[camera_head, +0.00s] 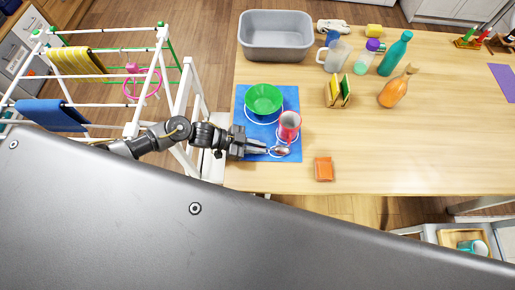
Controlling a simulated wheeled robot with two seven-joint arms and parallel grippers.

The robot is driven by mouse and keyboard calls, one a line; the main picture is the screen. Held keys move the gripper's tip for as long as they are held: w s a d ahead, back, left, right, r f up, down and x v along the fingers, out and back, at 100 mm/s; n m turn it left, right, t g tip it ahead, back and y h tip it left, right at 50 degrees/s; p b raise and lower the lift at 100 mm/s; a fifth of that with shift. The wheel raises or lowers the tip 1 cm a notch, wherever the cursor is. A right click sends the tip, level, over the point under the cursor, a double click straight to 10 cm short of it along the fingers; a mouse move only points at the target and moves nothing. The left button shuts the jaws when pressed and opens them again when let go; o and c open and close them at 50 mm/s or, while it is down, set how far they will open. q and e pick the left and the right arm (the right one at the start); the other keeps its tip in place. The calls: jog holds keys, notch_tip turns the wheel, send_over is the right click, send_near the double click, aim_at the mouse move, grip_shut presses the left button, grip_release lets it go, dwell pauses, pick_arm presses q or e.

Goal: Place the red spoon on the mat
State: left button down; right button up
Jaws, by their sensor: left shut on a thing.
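The blue mat (244,105) lies at the left end of the wooden table and has white outlines on it. A green bowl (263,98) and a red cup (289,124) stand on the mat. My left gripper (268,149) reaches in from the left over the mat's front part. It is shut on the red spoon (282,151), whose visible end lies just in front of the cup. The spoon is small here, and its handle is mostly hidden by the fingers. I cannot tell whether the spoon touches the mat. My right gripper is not in view.
An orange block (324,169) lies right of the mat. A holder with sponges (338,92), an orange gourd-shaped bottle (396,89) and a teal bottle (395,54) stand farther right. A grey basin (275,37) is behind. A drying rack (136,90) stands left. The table's front right is clear.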

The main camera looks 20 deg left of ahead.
pick_arm(q)
jog(key=shift+s, duration=0.1)
jog(key=shift+f, duration=0.2)
jog(key=c, duration=1.5)
grip_release()
jog(key=shift+r, duration=0.1)
jog(key=shift+r, duration=0.2)
jog(key=p+v, duration=0.4)
jog(key=v, duration=0.8)
jog(key=shift+p, duration=0.3)
jog(key=shift+s, duration=0.1)
